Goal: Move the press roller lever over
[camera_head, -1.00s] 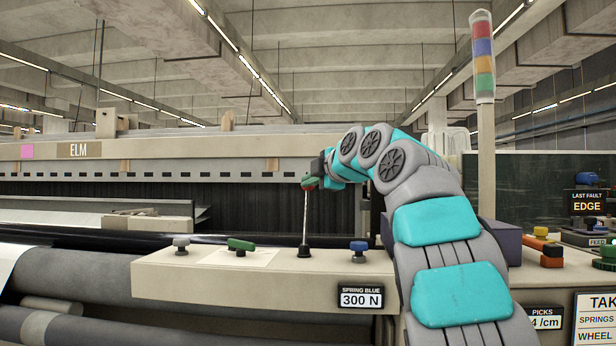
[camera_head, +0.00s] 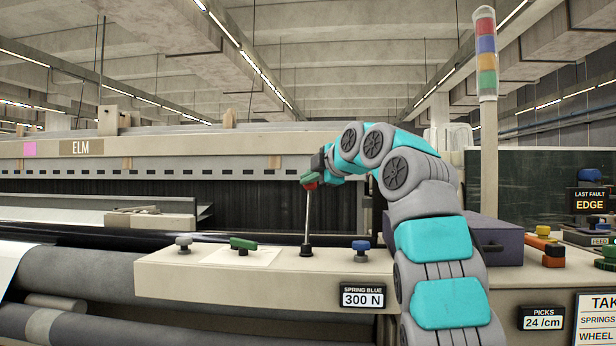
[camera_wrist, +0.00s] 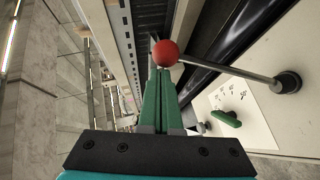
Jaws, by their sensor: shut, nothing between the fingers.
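The lever is a thin metal rod (camera_head: 307,222) with a red ball knob (camera_head: 312,186) and a black base on the beige rail. It stands nearly upright in the head view. In the wrist view, the red ball (camera_wrist: 166,53) is at the tips of the green fingers and the rod runs right to its black base (camera_wrist: 288,82). My gripper (camera_head: 308,178) is at the knob, its fingers together and empty; the wrist view shows the shut fingers (camera_wrist: 161,78) too. Whether they touch the ball is unclear.
The beige rail (camera_head: 215,275) also carries a grey knob (camera_head: 184,241), a green handle (camera_head: 243,244) and a blue knob (camera_head: 360,247). A "300 N" sign (camera_head: 362,296) hangs on its front. A dark purple box (camera_head: 490,240) stands right of my arm. Dark rollers lie behind and left.

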